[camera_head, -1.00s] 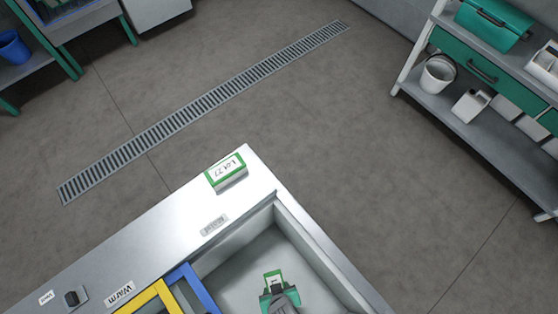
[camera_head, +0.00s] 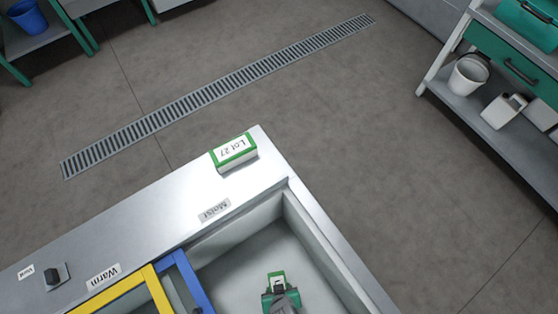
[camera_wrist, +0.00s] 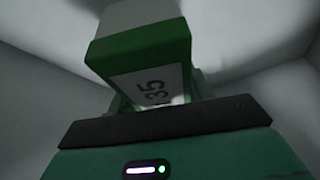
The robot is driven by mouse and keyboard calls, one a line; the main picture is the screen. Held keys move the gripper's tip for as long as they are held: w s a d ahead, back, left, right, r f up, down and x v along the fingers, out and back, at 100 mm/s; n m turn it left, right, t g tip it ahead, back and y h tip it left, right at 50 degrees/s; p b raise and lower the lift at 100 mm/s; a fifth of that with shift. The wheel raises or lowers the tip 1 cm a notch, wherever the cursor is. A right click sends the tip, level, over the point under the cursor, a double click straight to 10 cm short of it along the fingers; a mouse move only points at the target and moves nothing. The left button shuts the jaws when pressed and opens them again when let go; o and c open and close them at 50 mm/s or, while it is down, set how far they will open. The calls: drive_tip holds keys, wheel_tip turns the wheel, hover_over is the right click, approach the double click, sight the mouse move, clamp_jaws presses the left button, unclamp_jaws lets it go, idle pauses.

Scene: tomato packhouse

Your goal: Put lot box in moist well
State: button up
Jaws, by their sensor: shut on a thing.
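My gripper (camera_head: 281,295) is inside the grey well beside the "Moist" label (camera_head: 214,211), shut on a small white and green lot box (camera_head: 277,277). In the wrist view the held lot box (camera_wrist: 140,60) has green edges and a label reading 35; it sits tilted in that picture. Pale walls of the moist well (camera_head: 325,250) surround it. I cannot tell whether the box touches the well floor. Another lot box (camera_head: 233,152), white and green and marked Lot 27, stands on the metal rim behind the well.
Blue (camera_head: 188,280) and yellow (camera_head: 150,288) frames lie left of the moist well, by the "Warm" label (camera_head: 103,277). A black knob (camera_head: 52,275) is on the rim. A shelf with a white bucket (camera_head: 468,75) stands at right. The floor beyond is clear.

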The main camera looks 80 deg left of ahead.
drive_tip(key=shift+f+b, duration=1)
drive_tip(key=shift+f, duration=0.9)
drive_tip(key=o, duration=1.1)
drive_tip(key=shift+r, duration=0.1)
drive_tip(key=shift+r, duration=0.1)
drive_tip(key=p+v, duration=0.6)
drive_tip(key=v, duration=0.6)
drive_tip(key=shift+s+p, duration=0.1)
drive_tip(key=shift+p, duration=0.2)
